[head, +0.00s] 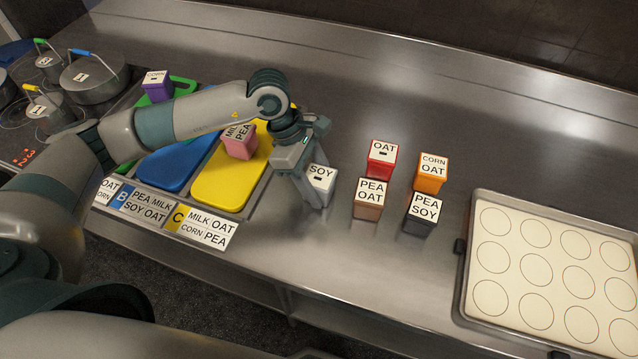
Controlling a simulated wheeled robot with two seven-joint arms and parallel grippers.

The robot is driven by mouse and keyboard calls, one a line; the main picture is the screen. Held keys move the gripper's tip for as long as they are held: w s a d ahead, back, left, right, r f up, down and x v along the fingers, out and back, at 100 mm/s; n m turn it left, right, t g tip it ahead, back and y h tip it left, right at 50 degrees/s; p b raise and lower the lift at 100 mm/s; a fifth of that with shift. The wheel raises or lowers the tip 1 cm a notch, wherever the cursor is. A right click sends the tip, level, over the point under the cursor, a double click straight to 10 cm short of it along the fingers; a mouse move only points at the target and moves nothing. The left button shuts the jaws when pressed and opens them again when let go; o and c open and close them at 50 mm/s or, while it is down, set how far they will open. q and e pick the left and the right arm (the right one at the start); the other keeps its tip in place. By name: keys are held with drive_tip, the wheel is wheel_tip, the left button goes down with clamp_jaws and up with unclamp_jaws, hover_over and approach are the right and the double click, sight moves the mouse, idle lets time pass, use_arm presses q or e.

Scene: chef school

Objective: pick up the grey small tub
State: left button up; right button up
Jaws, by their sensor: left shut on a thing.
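The grey small tub (321,184), with a white top label reading SOY, stands on the steel counter just right of the yellow board. My left gripper (314,192) reaches down over it from above, with its fingers shut on the tub. The near finger covers part of the tub's left side. The tub looks upright, and I cannot tell whether it touches the counter. My right gripper is not in the head view.
Red (382,158), orange (431,174), brown (369,198) and black (421,213) tubs stand close on the right. A pink tub (240,143) is on the yellow board (222,187). A baking tray (467,293) lies far right. The counter's front middle is clear.

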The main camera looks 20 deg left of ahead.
sight(321, 176)
use_arm(q)
drive_tip(key=shift+r, duration=0.1)
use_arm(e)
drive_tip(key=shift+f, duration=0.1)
use_arm(q)
drive_tip(key=shift+r+b, duration=0.5)
wheel_tip(321, 176, up, 2)
drive_tip(key=shift+r+b, duration=0.15)
drive_tip(key=shift+b, duration=0.55)
drive_tip(key=s+d+r+b, duration=0.4)
drive_tip(key=s+d+r, duration=0.2)
drive_tip(key=d, duration=0.3)
drive_tip(key=shift+s+d+r, duration=0.15)
drive_tip(key=shift+d+r, duration=0.25)
drive_tip(key=shift+r, duration=0.35)
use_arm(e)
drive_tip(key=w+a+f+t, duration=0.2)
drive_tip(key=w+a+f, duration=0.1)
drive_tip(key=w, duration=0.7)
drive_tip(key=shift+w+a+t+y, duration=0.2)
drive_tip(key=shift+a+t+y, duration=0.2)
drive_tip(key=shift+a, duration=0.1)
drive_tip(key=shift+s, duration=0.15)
